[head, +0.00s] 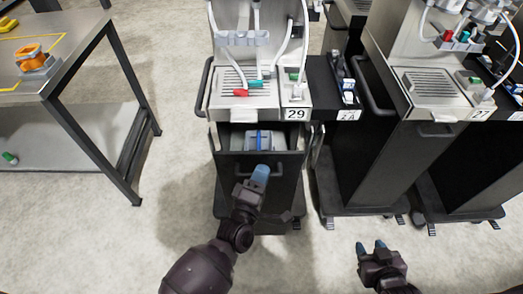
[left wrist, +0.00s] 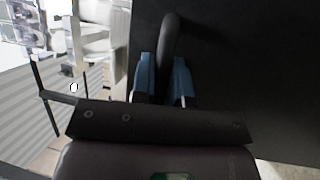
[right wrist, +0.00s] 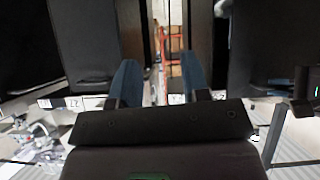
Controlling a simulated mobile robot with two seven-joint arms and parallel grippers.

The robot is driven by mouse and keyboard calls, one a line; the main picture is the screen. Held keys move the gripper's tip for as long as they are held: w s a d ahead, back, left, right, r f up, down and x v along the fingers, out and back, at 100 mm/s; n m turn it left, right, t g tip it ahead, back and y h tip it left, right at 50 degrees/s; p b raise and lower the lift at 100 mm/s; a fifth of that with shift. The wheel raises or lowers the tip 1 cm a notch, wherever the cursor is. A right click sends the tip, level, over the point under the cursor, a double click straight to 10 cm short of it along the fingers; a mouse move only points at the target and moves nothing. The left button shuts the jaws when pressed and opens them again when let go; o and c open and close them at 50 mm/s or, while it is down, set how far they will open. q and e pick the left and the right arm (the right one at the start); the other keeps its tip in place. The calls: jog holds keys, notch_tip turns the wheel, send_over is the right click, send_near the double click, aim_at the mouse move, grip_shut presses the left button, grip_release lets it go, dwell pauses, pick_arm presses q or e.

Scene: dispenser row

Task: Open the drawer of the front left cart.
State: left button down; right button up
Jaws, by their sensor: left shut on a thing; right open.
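The front left cart (head: 216,104) carries the number 29. Its drawer (head: 288,172) stands partly out, and its open top shows a pale box with a blue strip (head: 258,141) inside. My left gripper (head: 261,175) is at the drawer front, shut on the dark drawer handle (left wrist: 168,38). In the left wrist view its blue fingers (left wrist: 164,78) sit on both sides of the handle bar. In the head view the gripper covers part of the handle. My right gripper (head: 371,248) is open and empty, low over the floor to the right of the cart.
Another cart numbered 27 (head: 430,90) stands to the right, with a dark narrow unit (head: 322,75) between. A metal table (head: 75,45) holding an orange item (head: 34,57) is at the left. The floor (head: 120,235) in front is clear.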

pick_arm(q)
jog(key=s+p, duration=0.2)
jog(key=s, duration=1.4)
jog(key=c, duration=1.4)
grip_release()
pick_arm(e)
jog(key=shift+w+d+r, duration=0.1)
jog(key=shift+w+r, duration=0.1)
jog(key=shift+r, duration=0.95)
jog(key=shift+s+f, duration=0.1)
jog(key=shift+f, duration=0.05)
